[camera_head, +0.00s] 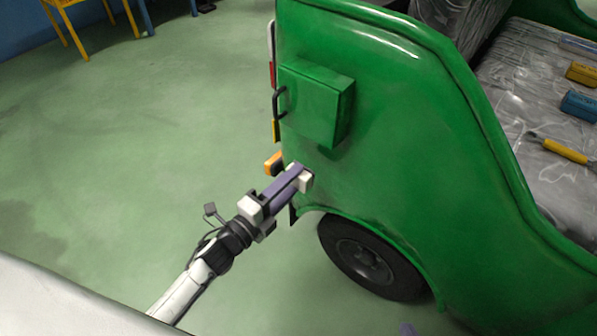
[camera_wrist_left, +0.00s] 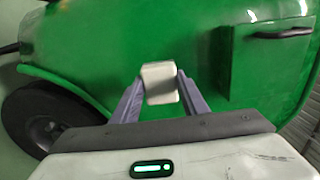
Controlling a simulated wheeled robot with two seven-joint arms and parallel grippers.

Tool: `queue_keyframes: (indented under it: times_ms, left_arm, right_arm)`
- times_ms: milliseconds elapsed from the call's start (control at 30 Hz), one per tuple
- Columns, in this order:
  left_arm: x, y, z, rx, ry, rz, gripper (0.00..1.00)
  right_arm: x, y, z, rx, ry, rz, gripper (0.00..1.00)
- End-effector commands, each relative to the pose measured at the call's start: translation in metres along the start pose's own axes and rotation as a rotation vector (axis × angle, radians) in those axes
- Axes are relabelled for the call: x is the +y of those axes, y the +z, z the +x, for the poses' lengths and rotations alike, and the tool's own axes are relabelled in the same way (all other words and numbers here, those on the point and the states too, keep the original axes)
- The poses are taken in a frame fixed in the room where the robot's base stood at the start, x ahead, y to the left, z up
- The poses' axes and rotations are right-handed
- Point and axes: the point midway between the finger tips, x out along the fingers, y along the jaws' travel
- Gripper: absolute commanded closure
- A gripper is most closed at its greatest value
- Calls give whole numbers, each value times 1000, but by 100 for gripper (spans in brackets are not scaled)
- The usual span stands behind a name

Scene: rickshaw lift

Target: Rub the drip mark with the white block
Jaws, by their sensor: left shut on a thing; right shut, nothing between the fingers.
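The white block (camera_head: 306,181) is held between the purple fingers of my left gripper (camera_head: 291,180). It is at the rear side panel of the green rickshaw (camera_head: 400,130), below the green box and above the wheel arch. In the left wrist view the white block (camera_wrist_left: 160,84) sits between the fingertips in front of the green panel. I cannot tell whether it touches the panel. I cannot make out the drip mark; the block may hide it. Only a purple fingertip of my right gripper (camera_head: 408,328) shows at the bottom edge, low beside the rickshaw.
A green box (camera_head: 318,105) with a black handle (camera_head: 279,102) juts from the panel above the block. An orange lamp (camera_head: 274,163) is near the left gripper. A black wheel (camera_head: 362,256) is below. Tools lie in the grey bed at right.

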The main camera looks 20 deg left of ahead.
Motion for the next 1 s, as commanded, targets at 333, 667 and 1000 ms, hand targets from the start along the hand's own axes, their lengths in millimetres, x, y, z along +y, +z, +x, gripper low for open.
queue_keyframes:
  times_ms: [333,667,1000]
  left_arm:
    - [0,0,-6,0,0,0,84]
    - [0,-1,-23,1,2,-2,84]
    - [0,0,-36,1,-1,0,84]
  right_arm:
    - [0,-1,-1,-1,0,0,100]
    - [-1,-2,-4,-5,0,0,100]
    - [-1,-4,-5,-5,0,0,100]
